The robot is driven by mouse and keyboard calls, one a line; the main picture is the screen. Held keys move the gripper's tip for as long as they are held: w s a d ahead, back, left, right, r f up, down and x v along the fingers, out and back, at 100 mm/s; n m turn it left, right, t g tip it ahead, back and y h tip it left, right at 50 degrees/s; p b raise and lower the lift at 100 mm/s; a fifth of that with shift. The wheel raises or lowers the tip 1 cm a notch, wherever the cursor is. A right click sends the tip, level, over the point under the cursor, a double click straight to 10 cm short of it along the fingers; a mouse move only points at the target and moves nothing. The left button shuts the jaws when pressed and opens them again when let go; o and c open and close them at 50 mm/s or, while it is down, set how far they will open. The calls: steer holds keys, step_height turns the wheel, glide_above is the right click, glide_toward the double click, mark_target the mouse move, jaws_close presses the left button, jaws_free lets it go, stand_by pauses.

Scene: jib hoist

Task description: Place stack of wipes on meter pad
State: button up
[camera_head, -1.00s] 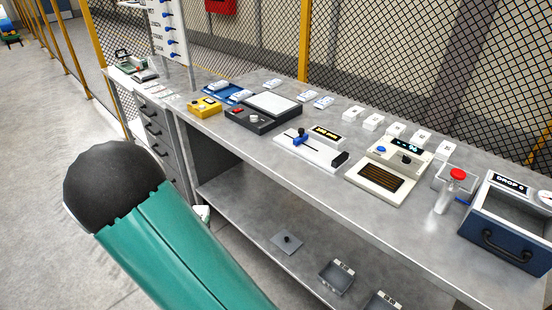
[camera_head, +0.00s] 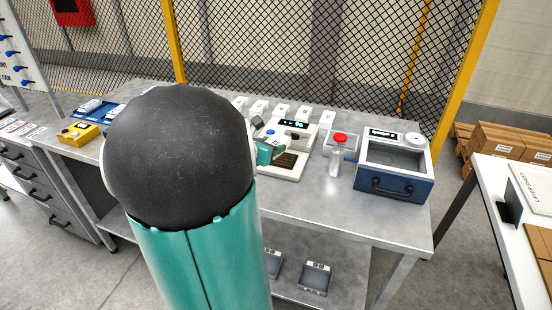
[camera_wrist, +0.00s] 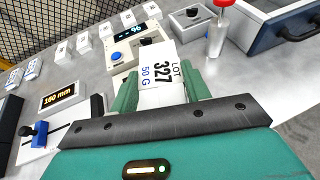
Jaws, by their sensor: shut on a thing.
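My gripper (camera_wrist: 160,92) is shut on a white stack (camera_wrist: 152,68) with a printed label reading "LOT 327 50 G", which I take to be the wipes. The fingers clasp its two sides. The meter (camera_wrist: 125,42) has a lit display and a blue button, and stands just beyond the stack in the wrist view. In the head view the meter (camera_head: 296,128) has a dark slotted pad (camera_head: 288,163) on its cream base, close to my gripper (camera_head: 270,152). My arm hides part of this area. I cannot tell whether the stack touches the pad.
A red-capped bottle (camera_head: 339,155) and a blue open-topped box (camera_head: 395,170) stand right of the meter. Several white blocks (camera_head: 282,111) line the back. A slide gauge with a display (camera_wrist: 58,97) is at left in the wrist view. A wire mesh fence runs behind the bench.

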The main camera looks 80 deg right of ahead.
mark_target(280, 137)
steer(key=s+d+r+m+g+y, duration=0.1)
steer(key=s+r+m+g, duration=0.15)
steer(key=s, duration=0.55)
steer(key=shift+n+t, duration=0.35)
steer(key=shift+n, duration=0.1)
steer(key=w+d+f, duration=0.1)
steer(key=w+d, duration=0.1)
steer(key=w+d+f, duration=0.2)
steer(key=w+d, duration=0.1)
steer(key=shift+w+d+f, duration=0.25)
steer(key=shift+w+d, duration=0.05)
steer(key=w+d+f, duration=0.2)
steer(key=f, duration=0.1)
steer(key=w+d+f, duration=0.1)
steer(key=f, duration=0.1)
steer(key=shift+w+d+f, duration=0.2)
steer(key=shift+w+d, duration=0.05)
steer(key=shift+w, duration=0.05)
steer(key=shift+w+d+f, duration=0.1)
steer(key=shift+f, duration=0.15)
steer(key=shift+w+d+f, duration=0.1)
steer(key=shift+w+f, duration=0.05)
steer(key=shift+f, duration=1.5)
steer(key=shift+f, duration=0.1)
steer(key=o, duration=1)
